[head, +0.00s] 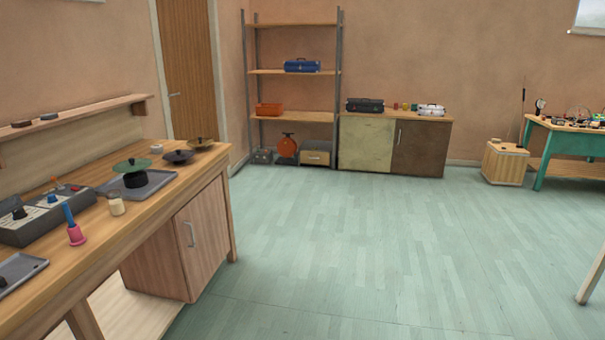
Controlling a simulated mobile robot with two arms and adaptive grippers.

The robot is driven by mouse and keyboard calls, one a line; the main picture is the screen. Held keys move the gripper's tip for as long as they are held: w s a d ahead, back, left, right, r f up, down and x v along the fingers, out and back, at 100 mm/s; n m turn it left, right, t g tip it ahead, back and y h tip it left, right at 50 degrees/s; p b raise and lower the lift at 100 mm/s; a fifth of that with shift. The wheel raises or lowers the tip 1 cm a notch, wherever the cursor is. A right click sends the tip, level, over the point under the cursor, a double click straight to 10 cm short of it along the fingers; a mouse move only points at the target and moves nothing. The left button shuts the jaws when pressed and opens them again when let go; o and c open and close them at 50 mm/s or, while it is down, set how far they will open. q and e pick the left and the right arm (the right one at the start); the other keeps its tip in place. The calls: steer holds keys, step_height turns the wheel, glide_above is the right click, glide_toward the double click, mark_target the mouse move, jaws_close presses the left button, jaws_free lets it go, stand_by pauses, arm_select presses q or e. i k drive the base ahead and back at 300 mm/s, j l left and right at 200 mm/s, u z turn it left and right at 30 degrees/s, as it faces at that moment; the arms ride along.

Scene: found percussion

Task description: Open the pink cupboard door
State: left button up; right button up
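A pinkish wood cupboard door (203,235) is set under the workbench at the left in the head view. It is shut and has an upright metal handle (190,233) near its left edge. At the back wall stands a low cabinet with a cream door (366,143) and a dark brown door (417,148), both shut. No other door looks pinker than the one under the bench. Neither of my grippers is in view.
Metal shelves (293,72) stand at the back. A green table (560,140) and wooden crate (505,163) are at the right. The pale green floor (350,250) is clear.

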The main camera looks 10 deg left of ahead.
mark_target(200, 226)
steer(key=i, duration=0.85)
steer(key=i+l+u, duration=0.15)
steer(key=i, duration=0.7)
